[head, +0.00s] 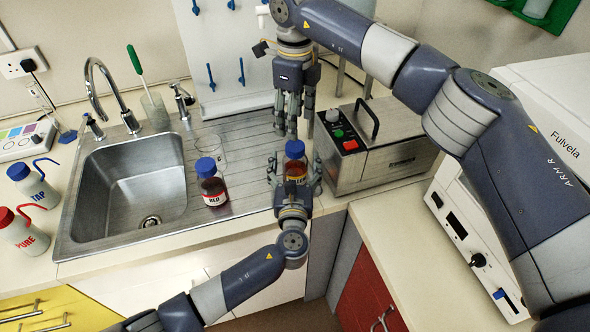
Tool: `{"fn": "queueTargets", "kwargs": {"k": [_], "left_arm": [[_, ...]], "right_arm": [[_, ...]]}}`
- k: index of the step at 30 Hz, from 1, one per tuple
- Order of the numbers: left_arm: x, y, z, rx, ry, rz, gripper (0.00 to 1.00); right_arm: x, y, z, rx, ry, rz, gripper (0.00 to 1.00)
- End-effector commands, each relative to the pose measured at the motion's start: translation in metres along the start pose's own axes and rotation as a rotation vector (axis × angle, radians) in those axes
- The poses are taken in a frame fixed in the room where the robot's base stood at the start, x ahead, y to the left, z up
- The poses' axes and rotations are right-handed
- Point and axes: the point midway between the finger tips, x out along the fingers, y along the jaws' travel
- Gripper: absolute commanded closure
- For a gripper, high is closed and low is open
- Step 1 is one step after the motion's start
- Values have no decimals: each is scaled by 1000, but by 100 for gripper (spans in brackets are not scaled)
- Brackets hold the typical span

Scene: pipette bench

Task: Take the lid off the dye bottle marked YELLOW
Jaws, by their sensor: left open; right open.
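A dye bottle (297,170) with a blue lid (295,149) and a yellow band on its label stands on the drainboard; the label's word is too small to read. My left gripper (296,178) is open, with its fingers on either side of this bottle. My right gripper (290,124) points down, open and empty, just behind and above the blue lid, apart from it as far as I can see. A second dye bottle (213,192), marked RED, also has a blue lid and stands to the left.
A clear glass (211,150) stands behind the RED bottle. A metal bath unit (385,160) with buttons is close on the right. The sink (132,185), tap (98,85), TAP bottle (38,187) and PURE bottle (24,234) are left. A pegged rack (222,45) is behind.

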Motion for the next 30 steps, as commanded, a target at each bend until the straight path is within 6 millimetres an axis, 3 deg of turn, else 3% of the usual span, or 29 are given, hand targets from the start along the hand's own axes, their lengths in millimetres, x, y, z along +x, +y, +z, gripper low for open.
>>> {"fn": "queueTargets", "kwargs": {"k": [8,18,23,30], "left_arm": [[1,0,0,-1,0,0,24],[1,0,0,0,0,0,100],[1,0,1,0,-1,0,100],[1,0,1,0,-2,0,100]], "right_arm": [[0,0,0,0,0,0,46],[0,0,0,1,0,0,46],[0,0,0,53,0,0,46],[0,0,0,371,0,1,46]]}}
